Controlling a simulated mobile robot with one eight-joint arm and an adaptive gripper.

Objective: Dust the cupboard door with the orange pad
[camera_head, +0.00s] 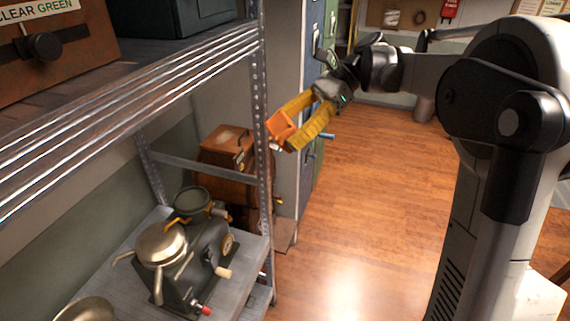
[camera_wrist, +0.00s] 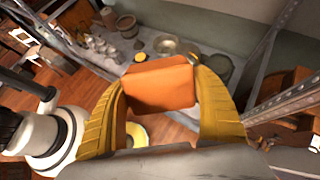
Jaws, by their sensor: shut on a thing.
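My gripper (camera_head: 286,131) has yellow fingers and is shut on the orange pad (camera_head: 281,126). In the wrist view the pad (camera_wrist: 160,86) sits squarely between the two fingers. The pad is held in the air beside the upright post of a metal rack, apparently touching nothing, though its depth relative to the post is hard to judge. A tall cupboard with blue (camera_head: 313,45) and green doors stands behind my gripper in the head view. My gripper and wrist partly hide its doors. Which door is the task's one, I cannot tell.
The metal rack (camera_head: 262,130) fills the left, with dark machines (camera_head: 190,260) on its lower shelf and a rusty box (camera_head: 60,50) above. A brown wooden case (camera_head: 225,160) stands behind the post. The wooden floor (camera_head: 370,200) on the right is clear.

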